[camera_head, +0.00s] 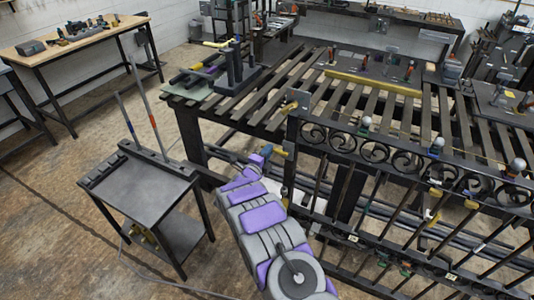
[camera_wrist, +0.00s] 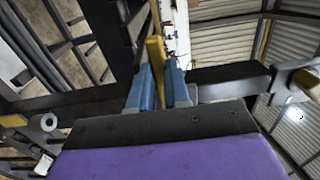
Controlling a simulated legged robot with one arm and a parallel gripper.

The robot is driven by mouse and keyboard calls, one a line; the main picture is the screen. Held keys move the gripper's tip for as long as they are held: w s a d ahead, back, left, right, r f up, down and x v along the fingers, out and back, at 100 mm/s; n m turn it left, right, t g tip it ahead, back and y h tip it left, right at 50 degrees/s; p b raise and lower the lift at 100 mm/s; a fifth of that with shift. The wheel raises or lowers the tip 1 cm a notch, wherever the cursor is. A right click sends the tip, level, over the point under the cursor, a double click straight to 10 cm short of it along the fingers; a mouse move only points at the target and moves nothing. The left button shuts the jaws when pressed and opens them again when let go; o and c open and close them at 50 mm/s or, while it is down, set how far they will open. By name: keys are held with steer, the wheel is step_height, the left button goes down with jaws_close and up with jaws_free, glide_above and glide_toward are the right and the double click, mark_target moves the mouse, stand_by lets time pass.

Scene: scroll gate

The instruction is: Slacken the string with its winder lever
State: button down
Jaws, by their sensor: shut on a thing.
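In the wrist view, my gripper (camera_wrist: 160,90) has its blue fingers shut on an upright yellow lever (camera_wrist: 155,52). In the head view, my purple and grey arm reaches up from below, and my gripper (camera_head: 267,151) is at the left end of the dark gate (camera_head: 335,135). A yellow piece, likely the same lever (camera_head: 278,150), shows beside the fingers. A thin pale line, which may be the string (camera_head: 400,136), runs along the gate's upper part past several round knobs. Where it meets the lever is too small to tell.
A slatted metal table (camera_head: 270,100) stands behind the gate, with tools and a yellow bar (camera_head: 372,83) on it. A small dark cart (camera_head: 140,190) with upright rods stands to the left. A wooden bench (camera_head: 85,38) is at the back left. The floor between is open.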

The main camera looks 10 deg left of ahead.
steer(key=shift+f, duration=0.2)
steer(key=c, duration=1.1)
jaws_free()
steer(key=shift+r, duration=0.15)
steer(key=shift+s, duration=0.1)
steer(key=p+v, duration=0.2)
steer(key=v, duration=1.5)
steer(key=shift+s+a+p, duration=0.1)
steer(key=shift+p, duration=0.3)
